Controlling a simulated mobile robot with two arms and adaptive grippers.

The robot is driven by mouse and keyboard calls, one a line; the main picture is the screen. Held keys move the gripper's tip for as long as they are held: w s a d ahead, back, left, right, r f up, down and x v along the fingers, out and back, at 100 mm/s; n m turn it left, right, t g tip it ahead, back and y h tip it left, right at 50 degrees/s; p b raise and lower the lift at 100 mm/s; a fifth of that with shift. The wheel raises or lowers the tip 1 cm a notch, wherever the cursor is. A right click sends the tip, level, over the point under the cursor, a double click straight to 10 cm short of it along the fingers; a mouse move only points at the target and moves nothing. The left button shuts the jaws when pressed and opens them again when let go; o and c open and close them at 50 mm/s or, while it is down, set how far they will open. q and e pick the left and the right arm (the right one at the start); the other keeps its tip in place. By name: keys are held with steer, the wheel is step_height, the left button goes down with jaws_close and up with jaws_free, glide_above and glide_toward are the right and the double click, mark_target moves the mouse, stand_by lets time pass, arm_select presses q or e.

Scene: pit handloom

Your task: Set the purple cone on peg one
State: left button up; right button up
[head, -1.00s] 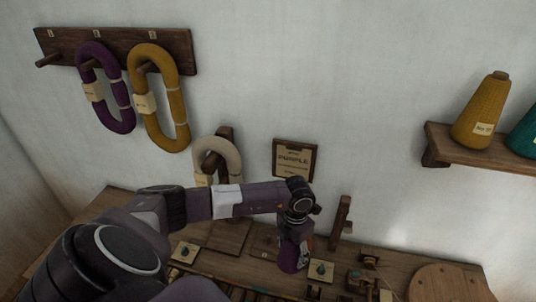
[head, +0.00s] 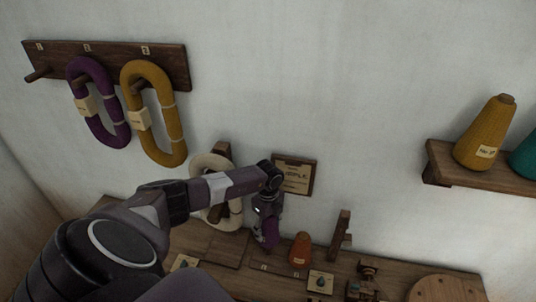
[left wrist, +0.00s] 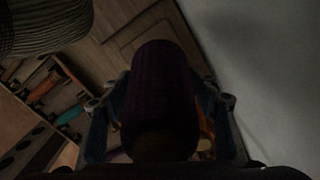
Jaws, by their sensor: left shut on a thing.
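My left gripper (head: 265,212) points down above the bench and is shut on the purple cone (head: 270,232). In the left wrist view the dark purple cone (left wrist: 160,95) lies between the two fingers of the left gripper (left wrist: 160,125). The cone's lower end is near the bench top in the head view; I cannot tell whether it touches. Peg one cannot be made out for sure; small marked labels show on the bench just below the cone. My right gripper is not in view.
An orange cone (head: 300,250) stands on the bench (head: 225,250) right of my gripper. A cream skein (head: 200,200) hangs behind my arm. A wall rack (head: 60,52) holds purple (head: 88,115) and yellow (head: 165,100) skeins. A shelf (head: 490,172) bears a yellow cone (head: 485,135).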

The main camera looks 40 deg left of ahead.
arm_select(q)
steer(key=shift+f+b, duration=0.5)
steer(key=shift+f, duration=0.15)
step_height(320, 180, down, 6)
steer(key=b, duration=0.5)
steer(key=shift+f+b, duration=0.6)
steer(key=shift+f, duration=0.4)
steer(key=o, duration=1.7)
